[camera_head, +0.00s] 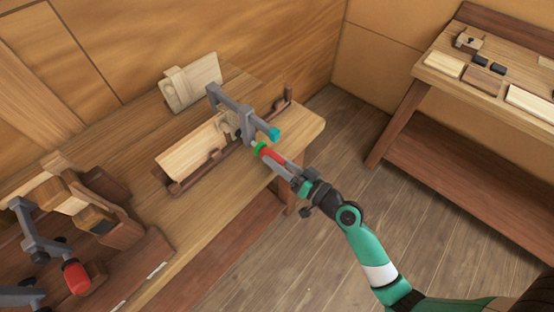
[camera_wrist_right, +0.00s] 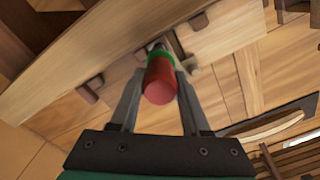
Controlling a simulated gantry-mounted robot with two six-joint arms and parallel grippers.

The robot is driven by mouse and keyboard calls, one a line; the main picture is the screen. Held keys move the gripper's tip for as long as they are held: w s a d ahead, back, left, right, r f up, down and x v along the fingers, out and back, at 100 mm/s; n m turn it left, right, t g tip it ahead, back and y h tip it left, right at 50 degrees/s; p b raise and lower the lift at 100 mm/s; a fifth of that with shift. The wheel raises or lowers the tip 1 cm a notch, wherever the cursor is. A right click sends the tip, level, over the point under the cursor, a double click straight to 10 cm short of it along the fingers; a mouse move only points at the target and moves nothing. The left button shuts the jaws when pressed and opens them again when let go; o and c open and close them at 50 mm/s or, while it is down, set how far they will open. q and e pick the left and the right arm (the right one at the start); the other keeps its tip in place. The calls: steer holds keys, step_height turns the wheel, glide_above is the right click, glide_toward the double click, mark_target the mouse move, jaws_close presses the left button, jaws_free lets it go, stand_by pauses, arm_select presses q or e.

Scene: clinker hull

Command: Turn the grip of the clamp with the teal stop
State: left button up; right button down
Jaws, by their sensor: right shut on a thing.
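The grey clamp (camera_head: 238,110) sits at the right part of the bench, its bar running over a pale plank (camera_head: 190,152). Its teal stop (camera_head: 275,134) shows at the end of the bar. The clamp's red grip (camera_head: 270,154) has a green collar and points toward my right arm. My right gripper (camera_head: 276,160) is shut on the red grip. In the right wrist view the red grip (camera_wrist_right: 159,82) stands between the two fingers, its round end facing the camera. The clamp's jaws are partly hidden in both views. My left gripper is not in view.
A wooden block (camera_head: 191,83) stands behind the clamp. Another clamp with a red grip (camera_head: 75,276) is at the lower left by dark wooden parts. A second bench (camera_head: 493,72) with pale blocks stands at the right. Open floor (camera_head: 345,130) lies between the benches.

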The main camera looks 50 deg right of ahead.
stand_by(0.5)
steer(key=shift+c, duration=1.9)
jaws_free()
steer(key=s+b, duration=0.1)
steer(key=s, duration=1)
steer(key=shift+s+b, duration=0.35)
